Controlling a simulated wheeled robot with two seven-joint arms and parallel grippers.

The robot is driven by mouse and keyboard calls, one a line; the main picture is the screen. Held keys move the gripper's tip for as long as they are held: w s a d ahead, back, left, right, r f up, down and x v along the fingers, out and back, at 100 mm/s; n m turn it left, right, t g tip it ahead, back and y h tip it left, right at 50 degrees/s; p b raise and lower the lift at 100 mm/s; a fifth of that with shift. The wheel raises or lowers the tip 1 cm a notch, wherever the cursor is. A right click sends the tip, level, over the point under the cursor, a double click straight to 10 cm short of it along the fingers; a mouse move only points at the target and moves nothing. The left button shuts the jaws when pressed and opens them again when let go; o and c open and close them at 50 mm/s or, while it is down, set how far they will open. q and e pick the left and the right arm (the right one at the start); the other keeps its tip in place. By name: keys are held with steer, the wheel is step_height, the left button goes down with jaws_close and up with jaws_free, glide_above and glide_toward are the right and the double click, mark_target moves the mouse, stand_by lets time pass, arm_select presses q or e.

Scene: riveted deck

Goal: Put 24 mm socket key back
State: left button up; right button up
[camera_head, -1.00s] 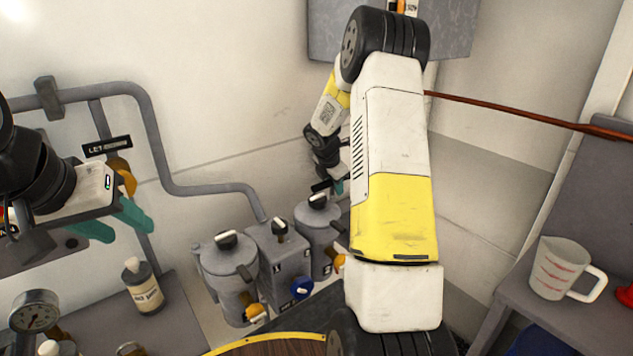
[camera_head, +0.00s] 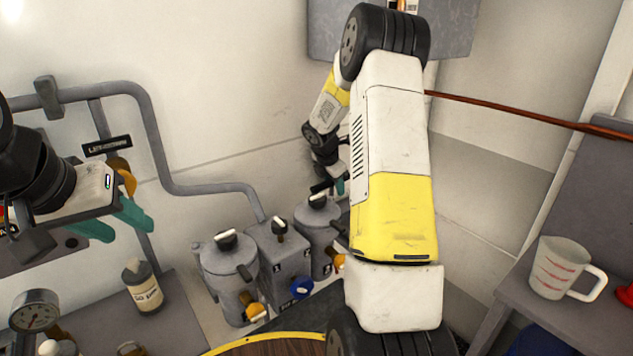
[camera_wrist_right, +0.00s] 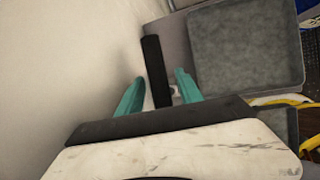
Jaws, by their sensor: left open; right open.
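A black bar (camera_wrist_right: 155,70), seemingly the handle of the 24 mm socket key, lies between the open teal fingers of my right gripper (camera_wrist_right: 160,82) in the right wrist view. A small pale metal piece shows beside its lower end. In the head view the dark bar (camera_head: 320,186) is next to my right gripper (camera_head: 339,187), above the right-hand grey canister. The fingers stand apart from the bar in the wrist view; contact cannot be made out. My left gripper (camera_head: 117,226) is open and empty at the left. No socket size is readable.
Grey canisters (camera_head: 228,268) with knobs stand below my right gripper, around a grey valve box (camera_head: 283,262). A bottle (camera_head: 142,285) and gauge (camera_head: 35,312) are at lower left. A measuring jug (camera_head: 560,268) stands on the right shelf. A pipe (camera_head: 150,135) runs along the wall.

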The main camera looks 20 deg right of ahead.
steer(key=s+a+r+m+y, duration=0.1)
steer(key=s+a+r+m, duration=0.35)
steer(key=s+r, duration=0.45)
steer(key=s+a+r+m+y, duration=0.1)
steer(key=s+a+r+m, duration=0.35)
steer(key=s+r, duration=0.4)
steer(key=s+a+r+m+t+y, duration=0.1)
steer(key=s+a+r+m+y, duration=0.1)
steer(key=s+a+m, duration=0.3)
steer(key=s+a+r+m+t+y, duration=0.1)
steer(key=s+a+m, duration=0.3)
steer(key=s, duration=0.8)
steer(key=r+m, duration=0.1)
steer(key=m, duration=0.1)
steer(key=shift+s+a+m+y, duration=0.3)
steer(key=shift+a+m+y, duration=0.1)
